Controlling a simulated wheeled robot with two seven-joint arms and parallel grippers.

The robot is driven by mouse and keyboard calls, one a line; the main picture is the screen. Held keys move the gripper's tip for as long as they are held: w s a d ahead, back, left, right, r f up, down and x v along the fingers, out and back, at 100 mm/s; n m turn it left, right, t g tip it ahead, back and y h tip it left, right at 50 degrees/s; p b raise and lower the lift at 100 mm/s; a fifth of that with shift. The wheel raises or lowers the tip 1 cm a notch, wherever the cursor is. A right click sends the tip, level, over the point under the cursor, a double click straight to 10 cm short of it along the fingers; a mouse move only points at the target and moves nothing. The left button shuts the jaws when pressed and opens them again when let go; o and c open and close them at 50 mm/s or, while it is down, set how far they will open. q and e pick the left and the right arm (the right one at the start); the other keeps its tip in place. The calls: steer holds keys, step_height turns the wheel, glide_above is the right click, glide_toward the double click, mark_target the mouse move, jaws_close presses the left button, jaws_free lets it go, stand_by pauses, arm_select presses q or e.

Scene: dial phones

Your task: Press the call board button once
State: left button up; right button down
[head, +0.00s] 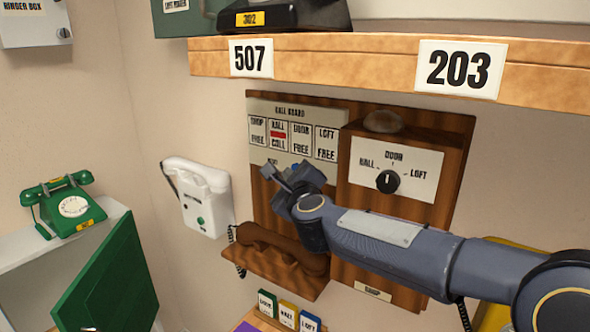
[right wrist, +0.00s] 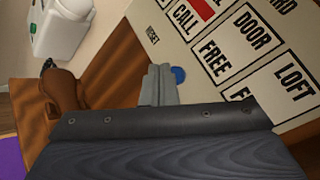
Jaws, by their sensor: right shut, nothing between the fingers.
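The call board (head: 262,107) is a pale panel on a brown wooden backing on the wall, with windows for shop, hall, door and loft. The hall window reads "call" with a red mark; the others read "free". A blue button (right wrist: 178,75) is at the panel's lower edge, just beyond my fingertips in the right wrist view; it is mostly hidden behind my gripper in the head view. My right gripper (head: 281,173) is shut and empty, in front of the board's lower part. In the right wrist view its fingers (right wrist: 160,82) appear beside the button; I cannot tell whether they touch. My left gripper is not in view.
A selector dial (head: 387,181) is on the wooden box at right. A brown handset (head: 283,248) rests below my gripper. A white wall phone (head: 199,196) hangs to the left, and a green dial phone (head: 68,205) stands farther left. A shelf edge (head: 330,62) runs above.

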steer(key=shift+w+d, duration=0.25)
steer(key=shift+w, duration=0.05)
steer(key=shift+w+d, duration=0.25)
steer(key=shift+w, duration=0.05)
stand_by(0.6)
steer(key=shift+s+a, duration=0.1)
stand_by(0.4)
steer(key=shift+s+a, duration=0.4)
steer(key=shift+s, duration=0.15)
steer(key=s+a, duration=0.1)
steer(key=s, duration=0.1)
steer(key=s+a, duration=0.2)
stand_by(0.3)
